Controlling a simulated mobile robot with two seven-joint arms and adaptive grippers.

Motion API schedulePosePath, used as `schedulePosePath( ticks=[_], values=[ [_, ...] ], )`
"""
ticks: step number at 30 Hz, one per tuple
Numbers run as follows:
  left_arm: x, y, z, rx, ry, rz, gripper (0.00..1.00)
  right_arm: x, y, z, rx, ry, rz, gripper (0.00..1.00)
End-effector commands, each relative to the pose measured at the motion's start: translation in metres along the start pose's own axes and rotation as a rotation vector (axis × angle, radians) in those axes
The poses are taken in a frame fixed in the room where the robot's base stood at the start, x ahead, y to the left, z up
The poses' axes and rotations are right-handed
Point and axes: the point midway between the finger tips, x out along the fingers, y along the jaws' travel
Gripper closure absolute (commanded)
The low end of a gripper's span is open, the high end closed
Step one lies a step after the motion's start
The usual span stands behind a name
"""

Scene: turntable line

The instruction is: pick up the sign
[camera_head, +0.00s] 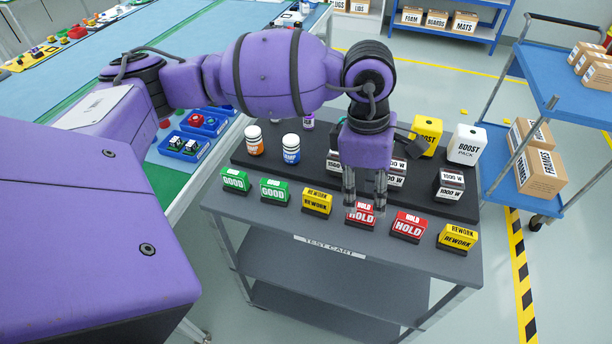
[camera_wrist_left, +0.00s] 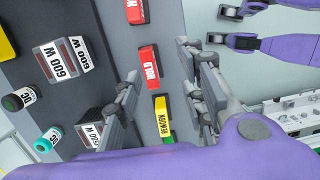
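Several small block signs stand in a row along the front of the grey test cart. A red HOLD sign (camera_head: 360,218) is near the middle; it also shows in the left wrist view (camera_wrist_left: 149,66). My left gripper (camera_head: 364,203) points down over it, open, with its fingers apart and the sign between or just below them. I cannot tell whether they touch it. A second red HOLD sign (camera_head: 407,226) stands to the right and a yellow REWORK sign (camera_head: 317,202) to the left. Two green GOOD signs (camera_head: 235,180) and another REWORK sign (camera_head: 458,239) stand at the row's ends. My right gripper is not in view.
A blue trolley (camera_head: 555,90) with cartons stands at the right. A conveyor line with blue trays (camera_head: 185,146) is at the left.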

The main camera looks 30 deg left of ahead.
Motion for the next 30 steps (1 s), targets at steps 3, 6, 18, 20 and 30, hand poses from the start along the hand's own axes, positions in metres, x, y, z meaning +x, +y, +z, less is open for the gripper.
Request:
schedulePosePath(
  ticks=[3, 6, 18, 20, 30],
  values=[
    [-0.003, 0.011, -0.007, 0.008, 0.037, 0.042, 0.62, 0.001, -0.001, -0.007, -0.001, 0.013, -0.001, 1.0],
    [0.007, 0.012, -0.008, 0.008, 0.04, 0.044, 0.62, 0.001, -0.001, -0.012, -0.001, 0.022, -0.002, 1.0],
    [0.06, 0.017, -0.011, 0.007, 0.036, 0.041, 0.62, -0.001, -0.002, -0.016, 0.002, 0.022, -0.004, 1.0],
    [0.065, 0.018, -0.011, 0.008, 0.035, 0.042, 0.62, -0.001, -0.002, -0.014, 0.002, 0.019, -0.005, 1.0],
    [0.068, 0.018, -0.011, 0.008, 0.034, 0.043, 0.72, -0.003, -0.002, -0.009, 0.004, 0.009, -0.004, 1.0]
  ],
)
